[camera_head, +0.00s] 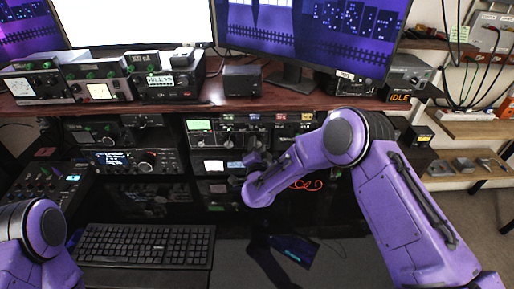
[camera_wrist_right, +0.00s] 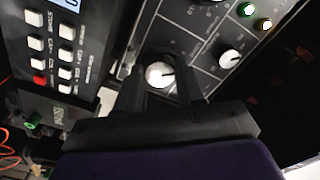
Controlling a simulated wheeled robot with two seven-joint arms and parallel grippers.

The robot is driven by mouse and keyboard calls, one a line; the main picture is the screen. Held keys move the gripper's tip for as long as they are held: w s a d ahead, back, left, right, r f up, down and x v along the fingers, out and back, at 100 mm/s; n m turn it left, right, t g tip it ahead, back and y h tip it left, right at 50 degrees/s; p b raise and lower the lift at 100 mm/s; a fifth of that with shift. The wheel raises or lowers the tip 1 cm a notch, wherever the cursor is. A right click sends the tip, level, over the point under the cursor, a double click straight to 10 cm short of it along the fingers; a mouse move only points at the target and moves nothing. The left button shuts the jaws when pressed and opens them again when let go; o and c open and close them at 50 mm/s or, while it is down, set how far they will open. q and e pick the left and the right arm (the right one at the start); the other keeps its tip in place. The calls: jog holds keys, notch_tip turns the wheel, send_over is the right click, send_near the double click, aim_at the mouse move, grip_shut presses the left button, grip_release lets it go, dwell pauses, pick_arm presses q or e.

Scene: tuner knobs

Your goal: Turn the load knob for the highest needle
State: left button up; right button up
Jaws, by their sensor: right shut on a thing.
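My right gripper (camera_head: 257,160) reaches the stacked radio panels at the middle of the desk. In the right wrist view its two dark fingers (camera_wrist_right: 161,88) are shut on a round pale-faced knob (camera_wrist_right: 158,74), one finger on each side. The knob has a dark pointer mark; its label cannot be read, so I cannot tell whether it is the load knob. A second pale knob (camera_wrist_right: 230,59) sits to its right on the same dark panel. Small lit meters (camera_head: 214,166) show left of the gripper in the head view; their needles are too small to read. My left gripper is out of view.
A button panel (camera_wrist_right: 50,55) stands close left of the gripper in the right wrist view. A lit green button (camera_wrist_right: 248,9) is up right. A keyboard (camera_head: 145,245) lies at the front left. Red cable (camera_head: 306,185) lies right of the gripper.

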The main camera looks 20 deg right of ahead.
jog(key=shift+f, duration=0.1)
dwell(0.3)
jog(key=o, duration=1)
jog(key=shift+o, duration=0.2)
jog(key=b+v, duration=0.2)
jog(key=v, duration=0.8)
jog(key=shift+s+b, duration=0.3)
jog(key=shift+a, duration=0.15)
